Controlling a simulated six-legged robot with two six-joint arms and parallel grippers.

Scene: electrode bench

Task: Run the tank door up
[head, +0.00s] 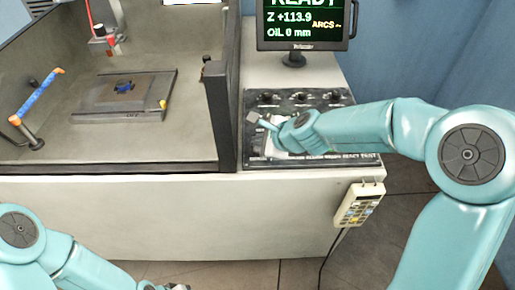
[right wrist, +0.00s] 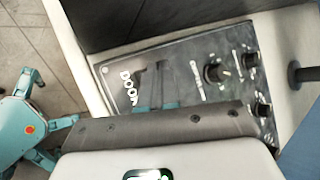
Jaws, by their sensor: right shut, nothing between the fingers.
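The tank (head: 190,150) stands at the left of the head view, with a dark frame along its front and right side. I cannot tell how high its door stands. The dark control panel (head: 318,97) lies right of the tank, with several knobs. In the right wrist view the panel (right wrist: 112,72) carries the word DOOR (right wrist: 129,88) near its left end. My right gripper (head: 252,118) is shut and empty over the panel's left end. The fingers show beside the DOOR lettering; contact is unclear. My left arm is at the bottom left, its gripper mostly cut off.
A monitor (head: 303,27) reading READY stands behind the panel. A corded hand pendant (head: 359,205) hangs on the cabinet front (head: 200,215). Inside the tank are a plate (head: 122,95) on a slab, a red-tipped head (head: 103,35) and a blue-orange bar (head: 37,96).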

